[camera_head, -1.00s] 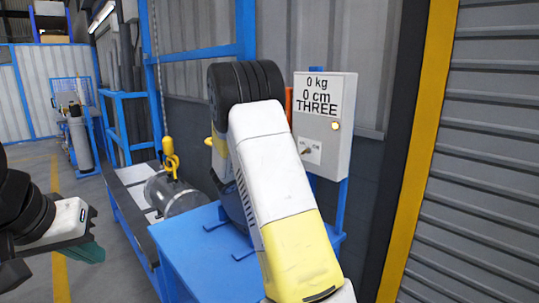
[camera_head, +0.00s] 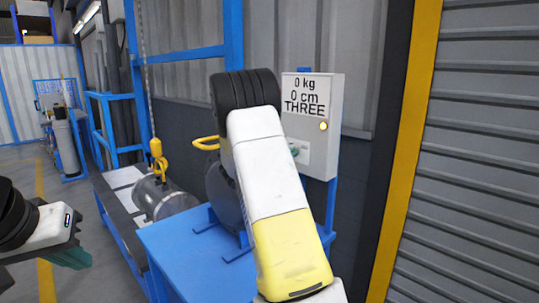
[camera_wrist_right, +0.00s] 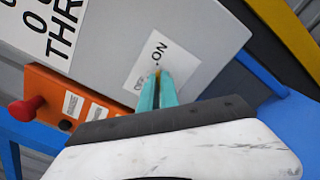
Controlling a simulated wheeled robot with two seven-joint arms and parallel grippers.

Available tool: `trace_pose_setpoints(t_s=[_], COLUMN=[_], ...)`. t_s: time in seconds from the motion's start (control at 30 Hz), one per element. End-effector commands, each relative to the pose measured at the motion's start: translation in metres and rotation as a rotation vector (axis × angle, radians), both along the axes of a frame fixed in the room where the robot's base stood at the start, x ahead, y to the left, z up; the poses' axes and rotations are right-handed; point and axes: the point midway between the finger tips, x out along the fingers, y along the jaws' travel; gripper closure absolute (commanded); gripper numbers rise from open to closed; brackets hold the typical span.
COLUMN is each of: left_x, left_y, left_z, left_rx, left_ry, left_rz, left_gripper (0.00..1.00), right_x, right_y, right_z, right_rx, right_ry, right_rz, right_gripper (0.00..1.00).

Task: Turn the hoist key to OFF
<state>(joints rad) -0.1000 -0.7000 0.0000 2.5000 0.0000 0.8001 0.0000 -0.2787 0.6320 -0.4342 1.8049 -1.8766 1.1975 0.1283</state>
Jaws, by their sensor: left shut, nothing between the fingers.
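The grey control box (camera_head: 318,165) on a post reads "0 kg, 0 cm, THREE". In the right wrist view its white key label (camera_wrist_right: 180,72) shows "ON" above and a partly covered "OFF" at the left. My right gripper (camera_head: 297,150) is at this label; its teal fingers (camera_wrist_right: 157,88) point at the label, close together. A small brownish piece shows between the fingertips, possibly the hoist key; the key is otherwise hidden. Whether the fingers grip it is unclear. My left gripper (camera_head: 70,258) is shut and empty at the left edge, far from the box.
A blue table (camera_head: 185,250) stands below the box. A yellow hoist hook (camera_head: 157,160) hangs by a grey cylinder (camera_head: 165,198). A red knob (camera_wrist_right: 25,108) sticks out from an orange box (camera_wrist_right: 80,95) beside the label.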

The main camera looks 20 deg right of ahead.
Motion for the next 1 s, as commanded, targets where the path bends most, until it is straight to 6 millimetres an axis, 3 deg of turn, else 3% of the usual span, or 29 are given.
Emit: trace_pose_setpoints(t_s=[0.47,1.0], left_x=[0.0,0.0], left_y=[0.0,0.0], left_z=[0.0,0.0], left_rx=[0.0,0.0], left_ry=[0.0,0.0], left_rz=[0.0,0.0], left_gripper=[1.0,1.0], right_x=[0.0001,0.0005], right_y=[0.0008,0.0012], right_z=[-0.0002,-0.0001], right_rx=[-0.027,-0.202], right_ry=[0.067,0.487], right_rz=[0.001,0.001], right_gripper=[1.0,1.0])
